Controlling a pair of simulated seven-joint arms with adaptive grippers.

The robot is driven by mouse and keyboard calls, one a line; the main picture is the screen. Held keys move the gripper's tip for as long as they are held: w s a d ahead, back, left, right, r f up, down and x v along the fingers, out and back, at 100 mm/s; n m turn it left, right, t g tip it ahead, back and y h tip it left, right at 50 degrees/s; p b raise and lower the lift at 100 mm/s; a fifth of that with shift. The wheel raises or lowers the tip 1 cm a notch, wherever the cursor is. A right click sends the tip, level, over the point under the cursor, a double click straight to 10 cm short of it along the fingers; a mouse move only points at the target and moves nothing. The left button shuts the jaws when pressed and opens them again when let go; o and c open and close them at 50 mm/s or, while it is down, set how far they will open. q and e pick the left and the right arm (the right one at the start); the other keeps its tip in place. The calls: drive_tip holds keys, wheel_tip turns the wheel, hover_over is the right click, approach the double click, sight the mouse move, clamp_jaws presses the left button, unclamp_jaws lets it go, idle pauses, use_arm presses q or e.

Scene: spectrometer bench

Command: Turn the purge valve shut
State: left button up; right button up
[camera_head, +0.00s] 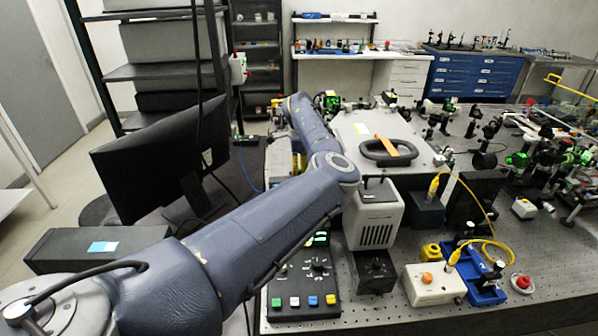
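No part is plainly recognisable as the purge valve. A black loop handle (388,152) with an orange bar (396,147) across it sits on the white box lid (352,128); I cannot tell whether this is the valve. My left arm (262,226) comes in from the lower left, bends at a joint beside the white box, and runs back to its far end (292,106) at the box's left. The fingers of my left gripper are too small and covered to read there. My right gripper is not in view.
A black monitor (165,157) stands left of my arm. In front are a button panel (303,290), a grey vented unit (374,213), a white box with an orange button (434,284) and a blue tray (487,288). Optics crowd the right. Bare breadboard (540,250) shows at front right.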

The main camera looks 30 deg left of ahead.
use_arm(q)
drive_tip(key=o, duration=0.6)
drive_tip(key=shift+c, duration=0.2)
wheel_tip(320, 180, up, 12)
idle(0.3)
drive_tip(key=shift+o, duration=0.2)
